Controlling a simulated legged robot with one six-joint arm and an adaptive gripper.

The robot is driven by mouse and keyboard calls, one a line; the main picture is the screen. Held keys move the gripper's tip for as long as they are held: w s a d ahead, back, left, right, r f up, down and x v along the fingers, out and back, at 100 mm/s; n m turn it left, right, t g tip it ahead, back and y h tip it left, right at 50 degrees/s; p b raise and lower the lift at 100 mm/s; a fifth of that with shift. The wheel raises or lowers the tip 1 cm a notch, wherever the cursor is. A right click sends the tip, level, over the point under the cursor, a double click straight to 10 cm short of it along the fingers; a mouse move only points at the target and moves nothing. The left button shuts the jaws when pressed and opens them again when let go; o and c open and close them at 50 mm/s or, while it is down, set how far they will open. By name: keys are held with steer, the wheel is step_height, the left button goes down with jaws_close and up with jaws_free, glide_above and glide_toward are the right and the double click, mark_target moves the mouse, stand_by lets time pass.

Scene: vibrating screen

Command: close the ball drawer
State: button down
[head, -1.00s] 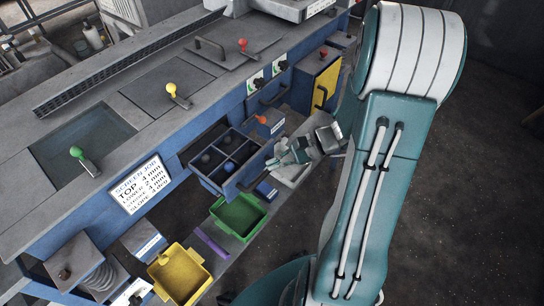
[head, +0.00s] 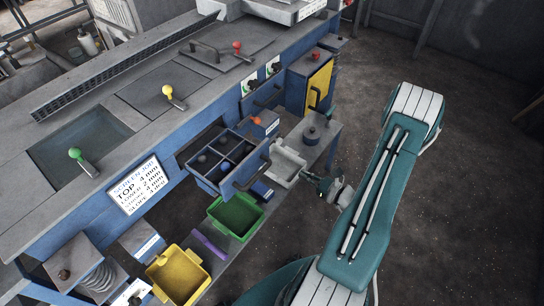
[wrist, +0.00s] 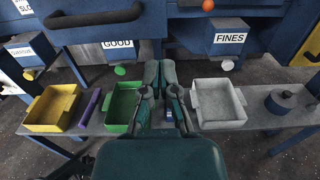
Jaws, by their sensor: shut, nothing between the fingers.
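The ball drawer (head: 213,184) is a blue, divided drawer pulled out from the machine's side. Dark balls lie in some of its compartments. Its dark handle (head: 252,176) is on the outer front; in the wrist view a blue front with a black handle (wrist: 95,16) fills the top left. My gripper (head: 309,179) is shut and empty, to the right of the drawer and apart from it, near the white tray. In the wrist view its fingers (wrist: 159,68) are together, pointing toward the machine, below and right of that handle.
A low shelf holds a yellow tray (head: 178,276), a purple bar (head: 208,245), a green tray (head: 235,214), a white tray (head: 287,166) and dark weights (head: 312,135). A yellow-doored cabinet (head: 320,84) stands beyond. The floor on the right is open.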

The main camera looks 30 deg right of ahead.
mark_target(267, 153)
steer(key=x, duration=1.2)
steer(key=shift+w+a, duration=0.15)
steer(key=shift+w, duration=0.15)
